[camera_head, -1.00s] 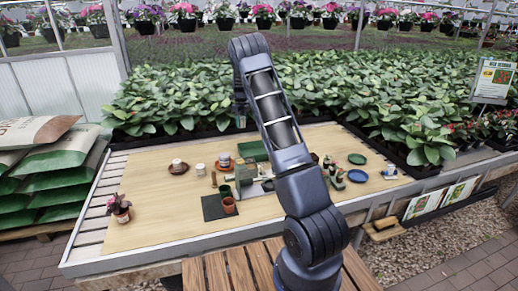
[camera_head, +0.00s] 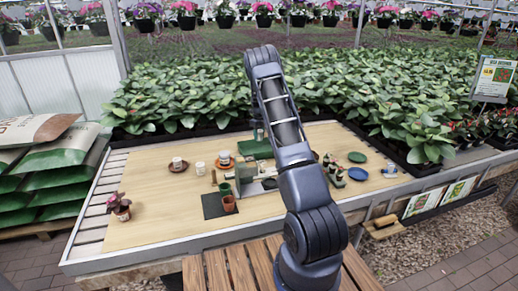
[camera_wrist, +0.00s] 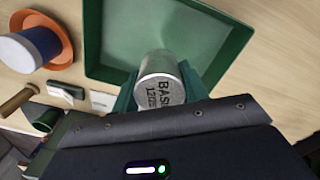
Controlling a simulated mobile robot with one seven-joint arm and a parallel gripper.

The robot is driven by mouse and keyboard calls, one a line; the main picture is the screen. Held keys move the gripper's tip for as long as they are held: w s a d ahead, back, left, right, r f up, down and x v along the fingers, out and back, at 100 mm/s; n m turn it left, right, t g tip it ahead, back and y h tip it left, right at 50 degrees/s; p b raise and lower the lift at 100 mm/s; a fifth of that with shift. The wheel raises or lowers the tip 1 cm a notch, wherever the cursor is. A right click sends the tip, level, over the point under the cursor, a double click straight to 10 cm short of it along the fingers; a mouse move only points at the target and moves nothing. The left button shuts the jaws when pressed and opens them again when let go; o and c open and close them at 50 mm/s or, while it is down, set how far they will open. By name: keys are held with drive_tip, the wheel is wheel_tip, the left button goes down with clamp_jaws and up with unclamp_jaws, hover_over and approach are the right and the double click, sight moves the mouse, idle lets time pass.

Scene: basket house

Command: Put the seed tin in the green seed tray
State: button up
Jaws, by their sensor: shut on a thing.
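The seed tin (camera_wrist: 160,82) is a silver cylinder with dark lettering, part of which reads "BAS". My gripper (camera_wrist: 158,92) is shut on it, with one green finger on each side. The green seed tray (camera_wrist: 236,45) lies just beyond the tin in the wrist view, with an empty-looking floor. The tin overlaps its near rim in the picture; I cannot tell its height over the tray. In the head view the tray (camera_head: 256,151) is at the back middle of the table, partly behind my arm, and my gripper (camera_head: 258,132) shows small above it.

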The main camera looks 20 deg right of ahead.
wheel_tip(320, 180, down, 9)
drive_tip(key=shift+r, duration=0.1)
idle(0.4)
drive_tip(key=o, duration=1)
